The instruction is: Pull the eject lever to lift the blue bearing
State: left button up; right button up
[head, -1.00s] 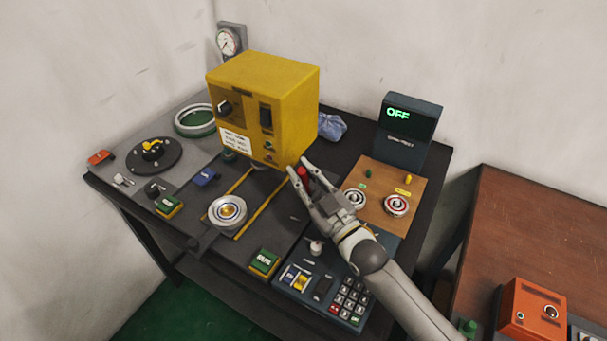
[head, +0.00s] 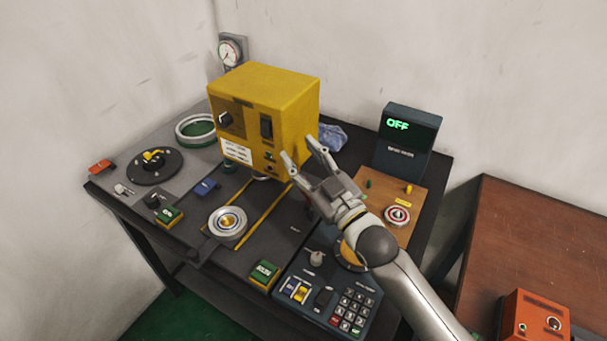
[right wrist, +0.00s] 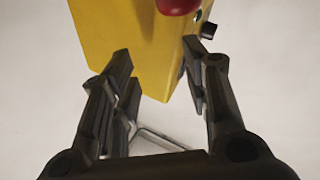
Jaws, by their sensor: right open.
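A red rounded knob (right wrist: 178,5), which may be the eject lever's end, shows at the top edge of the right wrist view, in front of the yellow press box (right wrist: 125,30). My right gripper (head: 300,148) is open and empty at the right side of the yellow box (head: 265,105). In the right wrist view its fingers (right wrist: 156,50) stand apart, with the knob beyond their tips. The knob is hidden in the head view. I cannot make out a blue bearing; a silver ring with a yellow centre (head: 227,222) sits in front of the box. My left gripper is out of view.
A dark display reading OFF (head: 410,124) stands behind. A gauge (head: 231,50) is at the back wall.

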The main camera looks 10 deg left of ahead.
jog(key=shift+r, duration=1)
jog(key=shift+d+f, duration=0.1)
jog(key=shift+f, duration=0.05)
jog(key=c, duration=0.4)
jog(key=shift+d+f+m, duration=0.25)
jog(key=shift+f+m, duration=0.05)
jog(key=shift+m, duration=0.2)
jog(key=shift+c, duration=0.9)
jog(key=d+f+m+b, duration=0.1)
jog(key=d+m, duration=0.1)
jog(key=d+f+m+b, duration=0.1)
jog(key=d+f+m, duration=0.1)
jog(key=m, duration=0.1)
jog(key=shift+s+f, duration=0.2)
jog(key=shift+f, duration=0.1)
grip_shut()
jog(key=s+d+f+m+h+b, duration=0.15)
jog(key=d+f+m+b, duration=0.3)
jog(key=d+m, duration=0.6)
jog(key=w+a+m+p, duration=0.2)
jog(key=w+a+p, duration=0.1)
jog(key=a, duration=0.8)
jog(key=shift+w+a+f, duration=0.15)
jog(key=shift+w+f, duration=0.1)
jog(key=shift+w, duration=0.15)
